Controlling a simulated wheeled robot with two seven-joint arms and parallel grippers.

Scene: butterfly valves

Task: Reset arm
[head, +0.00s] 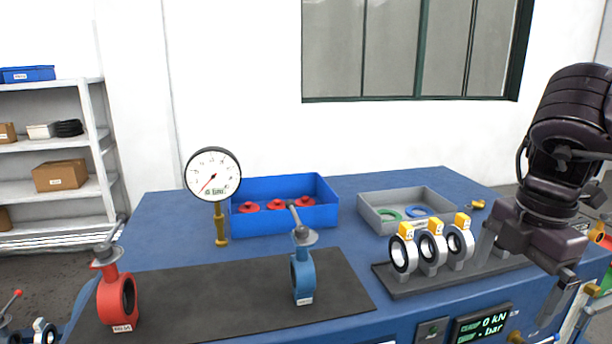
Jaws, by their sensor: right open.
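My right arm comes in from the right, and my right gripper (514,288) hangs over the right end of the bench with its two fingers apart. Nothing shows between the fingers. It is beside a row of white ring valves with yellow tops (432,250) on a dark rack (405,285), and it covers the rack's right part. A red butterfly valve (117,300) stands upright at the left of the black mat (215,300). A blue butterfly valve (303,275) stands upright on the mat's right part. My left gripper is not in view.
The blue bench (160,220) carries a pressure gauge (213,174), a blue bin (285,220) with red parts, and a grey tray (380,215) with green and blue rings. A display (483,326) is on the front. The mat between the two valves is clear. Shelves (60,155) stand left.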

